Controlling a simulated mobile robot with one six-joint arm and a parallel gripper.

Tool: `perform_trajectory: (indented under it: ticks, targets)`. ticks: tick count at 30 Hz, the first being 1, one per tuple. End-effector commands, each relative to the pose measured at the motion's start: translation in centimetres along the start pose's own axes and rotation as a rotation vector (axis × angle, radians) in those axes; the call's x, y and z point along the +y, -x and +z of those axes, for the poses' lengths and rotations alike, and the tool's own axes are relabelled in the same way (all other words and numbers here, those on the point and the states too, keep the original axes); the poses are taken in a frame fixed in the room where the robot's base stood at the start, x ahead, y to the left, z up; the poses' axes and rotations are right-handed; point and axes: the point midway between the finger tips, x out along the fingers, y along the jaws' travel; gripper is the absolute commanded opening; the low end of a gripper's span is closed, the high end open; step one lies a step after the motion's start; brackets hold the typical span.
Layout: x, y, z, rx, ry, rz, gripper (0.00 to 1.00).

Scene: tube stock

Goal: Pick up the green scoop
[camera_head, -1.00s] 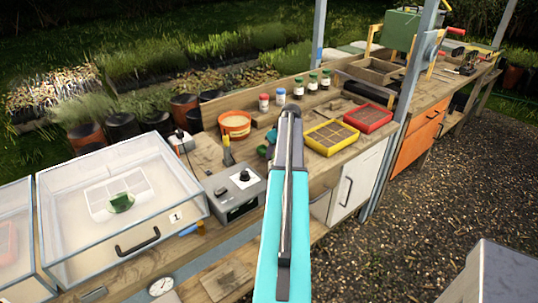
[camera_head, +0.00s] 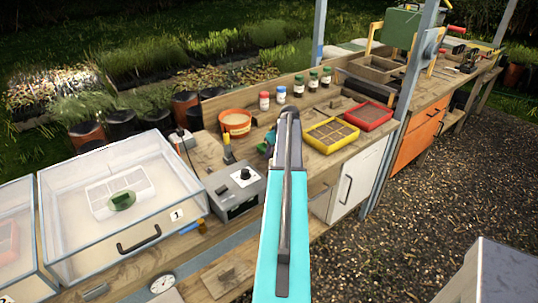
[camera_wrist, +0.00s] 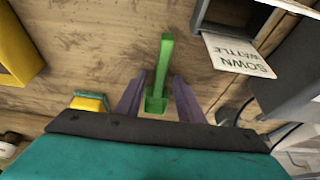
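The green scoop (camera_wrist: 165,58) shows in the wrist view, its handle pointing up the picture and its small pan (camera_wrist: 156,103) nearer the gripper body. My gripper (camera_wrist: 159,77) is open, with one purple finger on each side of the scoop. Gaps show between the scoop and both fingers. Whether the fingers are level with it or above it is hard to tell. In the head view my arm reaches over the bench, and I cannot make out the scoop or the fingertips clearly there.
A label reading "SOWN WATTLE" (camera_wrist: 238,55) lies right of the scoop, by a dark-edged box. A yellow tray (camera_wrist: 15,45) is at the left. In the head view, a grey control box (camera_head: 236,190), an orange pot (camera_head: 235,122) and the yellow tray (camera_head: 331,135) surround the arm.

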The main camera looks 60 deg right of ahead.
Motion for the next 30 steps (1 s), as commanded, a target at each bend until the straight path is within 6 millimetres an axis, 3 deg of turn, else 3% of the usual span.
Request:
perform_trajectory:
  ticks: [12, 19, 30]
  targets:
    - [0.04, -0.38, 0.19, 0.0, -0.001, 0.0, 0.34]
    - [0.05, -0.33, 0.18, 0.0, -0.001, 0.0, 0.0]
    - [0.06, -0.2, 0.13, 0.0, -0.001, 0.0, 0.0]
